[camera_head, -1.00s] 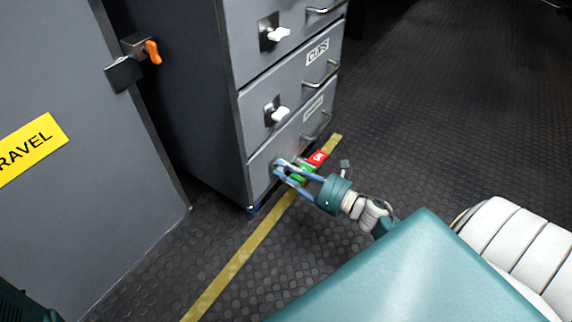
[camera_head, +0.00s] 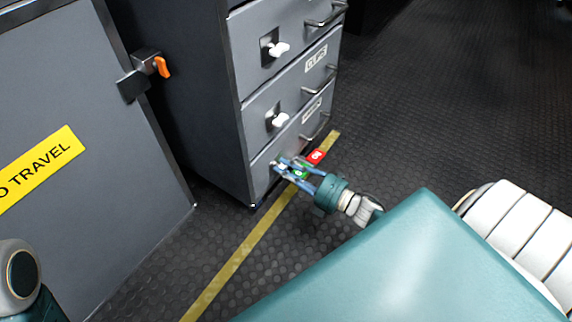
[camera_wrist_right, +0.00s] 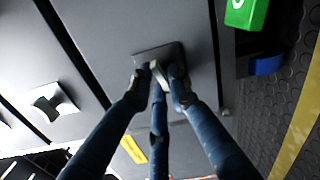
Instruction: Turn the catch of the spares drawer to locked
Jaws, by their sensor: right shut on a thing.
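The bottom drawer (camera_head: 263,173) of the grey cabinet carries a small catch, mostly hidden by my fingers in the head view; its label is too small to read. My right gripper (camera_head: 283,166) is at this drawer's front. In the right wrist view its fingers (camera_wrist_right: 160,75) are shut on the pale catch lever (camera_wrist_right: 162,78), in front of a dark backing plate (camera_wrist_right: 155,52). My left gripper is not in view.
Two upper drawers have white catches (camera_head: 279,48) (camera_head: 277,120) and bar handles; one is labelled CLIPS. A grey door (camera_head: 75,110) with an orange-handled latch (camera_head: 162,67) stands left. A yellow floor stripe (camera_head: 235,255) runs past the cabinet. The floor at right is open.

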